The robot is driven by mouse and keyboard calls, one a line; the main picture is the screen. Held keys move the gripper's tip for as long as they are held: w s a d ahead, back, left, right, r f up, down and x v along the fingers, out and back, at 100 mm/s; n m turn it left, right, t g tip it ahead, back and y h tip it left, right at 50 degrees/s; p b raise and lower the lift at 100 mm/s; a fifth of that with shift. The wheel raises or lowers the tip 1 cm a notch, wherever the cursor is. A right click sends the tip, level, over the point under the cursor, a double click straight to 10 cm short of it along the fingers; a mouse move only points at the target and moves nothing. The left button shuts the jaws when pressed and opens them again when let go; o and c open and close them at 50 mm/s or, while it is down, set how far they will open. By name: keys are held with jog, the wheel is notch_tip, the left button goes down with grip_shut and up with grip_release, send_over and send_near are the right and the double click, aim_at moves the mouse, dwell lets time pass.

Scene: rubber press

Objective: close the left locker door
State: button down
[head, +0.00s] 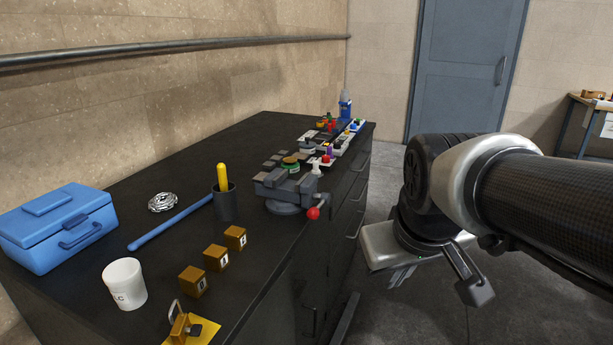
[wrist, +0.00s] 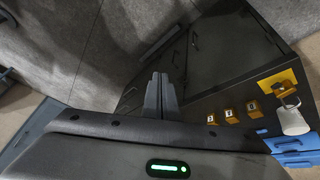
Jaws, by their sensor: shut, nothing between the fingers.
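The dark cabinet's front shows at a slant in the head view, with bar handles along it. A grey edge (head: 345,320) juts out low beside the front, apparently the top of a locker door standing ajar. In the wrist view a dark door panel (wrist: 225,45) with a handle faces me, and more handled fronts lie beyond it. I cannot tell for certain which panel is the left locker door. My gripper (wrist: 160,80) is shut and empty, pointing toward the cabinet fronts. In the head view my gripper (head: 398,278) hangs right of the cabinet, apart from it, its fingertips mostly hidden.
The black bench top (head: 130,185) holds a blue toolbox (head: 60,225), a white cup (head: 124,284), several brown blocks (head: 216,257) and a vise (head: 287,190). The grey floor (head: 385,165) beside the cabinet is clear. A blue door (head: 460,70) stands at the back.

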jog(key=w+a+f+n+g+p, duration=0.15)
jog(key=w+f+n, duration=0.35)
jog(key=w, duration=0.8)
jog(key=w+a+f+n+y, duration=0.1)
jog(key=w+a+f, duration=0.3)
jog(key=f, duration=0.6)
jog(key=w+a+f+n+g+y+b, duration=0.1)
jog(key=a+f, duration=0.4)
jog(key=f, duration=0.5)
jog(key=w+a+f+n+y, duration=0.2)
jog(key=w+a+f, duration=0.3)
jog(key=f, duration=0.6)
jog(key=shift+w+a+n+g, duration=0.15)
jog(key=shift+w+n+g, duration=0.2)
jog(key=shift+w+n, duration=0.5)
jog(key=shift+f, duration=0.1)
